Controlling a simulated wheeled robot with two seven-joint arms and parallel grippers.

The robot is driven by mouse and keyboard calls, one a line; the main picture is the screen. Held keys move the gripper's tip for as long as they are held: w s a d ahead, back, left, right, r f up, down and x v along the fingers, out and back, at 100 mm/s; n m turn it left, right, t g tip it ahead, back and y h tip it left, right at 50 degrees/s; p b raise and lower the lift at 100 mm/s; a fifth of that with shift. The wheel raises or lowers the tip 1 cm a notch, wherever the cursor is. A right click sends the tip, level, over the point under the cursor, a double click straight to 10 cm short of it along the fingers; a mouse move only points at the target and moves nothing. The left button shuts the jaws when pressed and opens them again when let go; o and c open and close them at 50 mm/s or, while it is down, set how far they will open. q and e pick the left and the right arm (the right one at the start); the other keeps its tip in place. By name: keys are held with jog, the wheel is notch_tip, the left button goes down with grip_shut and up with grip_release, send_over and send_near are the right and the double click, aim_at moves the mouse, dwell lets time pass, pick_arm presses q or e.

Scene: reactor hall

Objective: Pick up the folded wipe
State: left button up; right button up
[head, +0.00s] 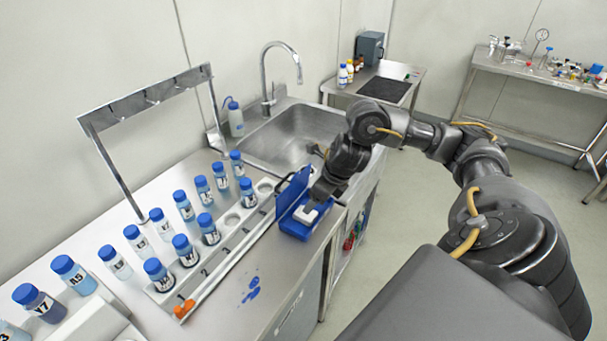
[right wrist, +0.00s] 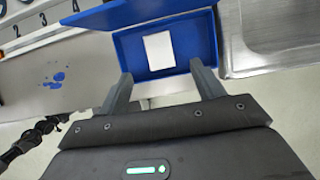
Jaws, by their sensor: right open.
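The folded wipe (right wrist: 159,50) is a small white rectangle lying in an open blue box (right wrist: 129,62). In the head view the wipe (head: 306,214) shows as a white patch inside the blue box (head: 294,229), partly hidden by my right arm. The box's blue lid (head: 293,187) stands open. In the right wrist view my right gripper (right wrist: 166,80) is open and empty, with its two fingers apart at the box's near edge, one to each side of the wipe. I cannot tell its height above the box. My left gripper is not in view.
A numbered white rack (head: 222,252) with several blue-capped bottles stands left of the box. A sink (head: 285,140) with a tall tap (head: 270,75) lies behind it. Blue spill spots (head: 251,290) mark the steel counter in front. A metal hook frame (head: 150,95) rises at the back left.

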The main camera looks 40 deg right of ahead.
aim_at(312, 216)
jog(key=x, duration=0.2)
jog(key=shift+w+f, duration=0.2)
jog(key=shift+f, duration=0.15)
jog(key=shift+w+f, duration=0.2)
jog(key=shift+f, duration=0.05)
jog(key=p+x, duration=0.1)
jog(key=x, duration=0.4)
jog(key=shift+a, duration=0.15)
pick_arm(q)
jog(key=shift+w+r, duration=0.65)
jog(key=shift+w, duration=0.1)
pick_arm(e)
jog(key=shift+c, duration=0.2)
jog(key=c, duration=1)
